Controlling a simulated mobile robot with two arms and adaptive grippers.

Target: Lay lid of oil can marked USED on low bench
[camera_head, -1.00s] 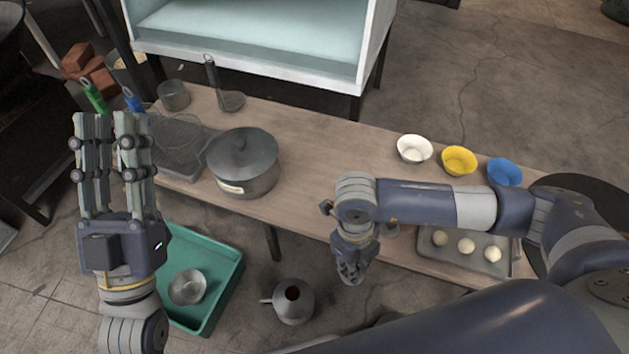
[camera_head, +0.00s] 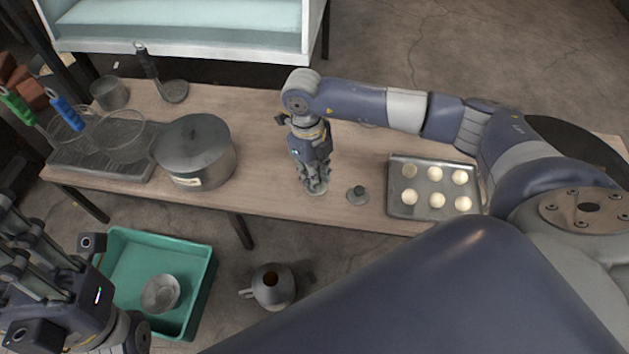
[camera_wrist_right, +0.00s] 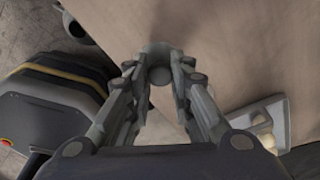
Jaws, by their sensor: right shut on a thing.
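My right gripper (camera_head: 315,184) is shut on a small grey lid (camera_head: 315,191), low over the front part of the low bench (camera_head: 275,196). The lid also shows between the fingertips in the right wrist view (camera_wrist_right: 160,75). I cannot tell whether it touches the wood. No USED marking is readable. My left gripper (camera_head: 28,248), at the lower left, is open and empty.
A lidded pot (camera_head: 194,150) stands left of my right gripper. A tray (camera_head: 407,175) with several pale round pieces lies to the right. A green bin (camera_head: 199,295) holding a metal bowl (camera_head: 160,293) is on the floor. Bare bench lies between pot and gripper.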

